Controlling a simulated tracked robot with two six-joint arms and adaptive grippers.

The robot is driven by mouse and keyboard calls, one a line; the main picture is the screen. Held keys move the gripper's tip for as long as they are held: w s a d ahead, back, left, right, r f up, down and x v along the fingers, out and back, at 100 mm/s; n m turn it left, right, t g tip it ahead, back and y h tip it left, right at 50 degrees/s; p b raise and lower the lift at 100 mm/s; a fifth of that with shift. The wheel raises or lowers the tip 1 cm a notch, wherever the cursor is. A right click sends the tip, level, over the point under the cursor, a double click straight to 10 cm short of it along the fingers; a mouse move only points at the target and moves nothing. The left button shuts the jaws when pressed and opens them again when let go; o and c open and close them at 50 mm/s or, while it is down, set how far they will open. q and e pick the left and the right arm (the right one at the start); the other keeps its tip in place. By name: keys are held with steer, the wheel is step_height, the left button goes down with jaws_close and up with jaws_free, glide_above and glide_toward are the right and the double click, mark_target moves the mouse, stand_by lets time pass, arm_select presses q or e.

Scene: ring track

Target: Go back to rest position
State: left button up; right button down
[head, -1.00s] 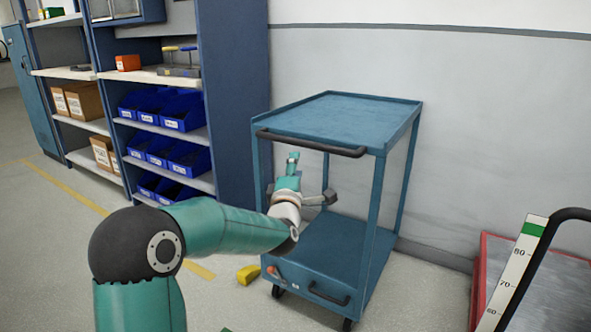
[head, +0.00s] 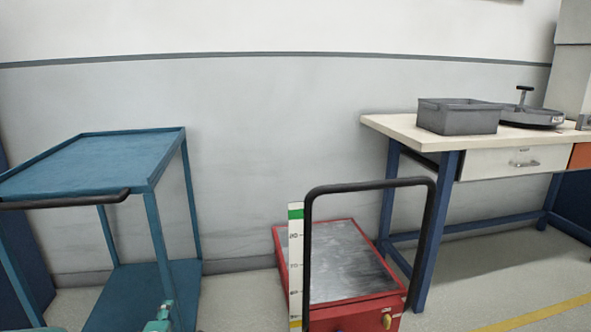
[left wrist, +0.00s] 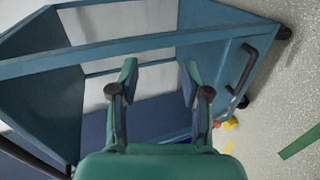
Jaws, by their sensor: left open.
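My left gripper (head: 160,318) shows only in small part at the bottom left of the head view, in front of the blue cart (head: 95,158). In the left wrist view my left gripper (left wrist: 160,78) is open, with two green fingers apart and nothing between them. The blue cart (left wrist: 130,45) fills much of that view, its frame beyond the fingers; I cannot tell how far off it is. My right gripper is not in view.
A red platform truck (head: 345,262) with a black handle (head: 368,186) and a marked scale (head: 295,265) stands right of the cart. A workbench (head: 395,125) with a grey bin (head: 458,117) and a round dark device (head: 532,116) stands farther right. Open floor shows at lower right.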

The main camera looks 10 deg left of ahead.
arm_select(q)
steer(key=s+d+f+m+g+h, duration=0.3)
steer(key=s+d+f+m, duration=0.15)
steer(key=d+f, duration=0.4)
steer(key=s+d+f+m+g+h, duration=0.25)
steer(key=s+d+f, duration=0.35)
steer(key=d+f, duration=0.3)
steer(key=s+d+f+m+g+h, duration=0.1)
steer(key=s+d+f+m+g, duration=0.2)
steer(key=s, duration=0.4)
steer(key=s+d+f+m+g+h, duration=0.1)
steer(key=s+d+f+m+g, duration=0.1)
steer(key=s+m, duration=0.4)
steer(key=s+d+f+m+g+h, duration=0.1)
steer(key=s+d+f+m+g, duration=0.15)
steer(key=s, duration=0.45)
step_height(320, 180, up, 37)
steer(key=p, duration=3.7)
steer(key=shift+d, duration=0.2)
